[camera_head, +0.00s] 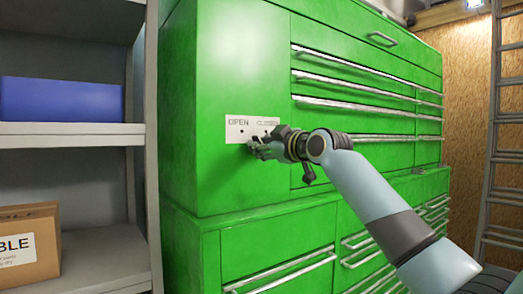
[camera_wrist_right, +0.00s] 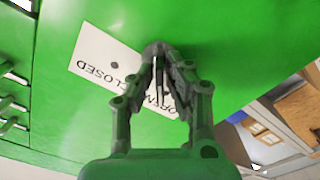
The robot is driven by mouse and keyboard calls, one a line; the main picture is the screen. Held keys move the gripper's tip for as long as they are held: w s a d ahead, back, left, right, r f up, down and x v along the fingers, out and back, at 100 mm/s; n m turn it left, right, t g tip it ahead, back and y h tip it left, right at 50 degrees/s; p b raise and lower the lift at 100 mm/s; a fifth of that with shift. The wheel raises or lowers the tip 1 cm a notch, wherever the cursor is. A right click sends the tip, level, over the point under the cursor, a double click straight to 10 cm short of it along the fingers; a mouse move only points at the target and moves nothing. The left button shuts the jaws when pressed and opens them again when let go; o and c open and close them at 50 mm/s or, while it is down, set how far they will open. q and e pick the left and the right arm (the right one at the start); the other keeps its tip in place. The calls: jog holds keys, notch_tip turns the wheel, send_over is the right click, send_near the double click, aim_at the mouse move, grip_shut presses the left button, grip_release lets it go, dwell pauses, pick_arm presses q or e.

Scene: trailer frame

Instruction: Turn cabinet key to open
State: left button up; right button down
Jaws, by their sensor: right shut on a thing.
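The green cabinet (camera_head: 235,75) fills the middle of the head view. A white label plate (camera_head: 238,124) on its door reads OPEN at its left end; the right end is partly covered. My right gripper (camera_head: 256,149) is at the lower edge of this plate, its fingers pointing at the door. In the right wrist view the plate (camera_wrist_right: 92,66) appears upside down and reads CLOSED, with more lettering behind the fingers. The fingertips of the right gripper (camera_wrist_right: 157,58) are close together against the door, shut on the key. The key itself is mostly hidden, so its angle cannot be told.
Grey shelves (camera_head: 75,138) stand to the left with a blue bin (camera_head: 60,99) and a cardboard box (camera_head: 28,250). Drawers with long metal handles (camera_head: 355,102) lie right of and below the plate. A ladder (camera_head: 492,150) stands at the far right.

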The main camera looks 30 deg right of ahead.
jog(key=shift+f+n, duration=0.15)
jog(key=shift+n, duration=0.45)
jog(key=c, duration=1.4)
grip_release()
jog(key=shift+c, duration=0.2)
jog(key=s+d, duration=0.1)
jog(key=s, duration=1.1)
jog(key=shift+d, duration=0.3)
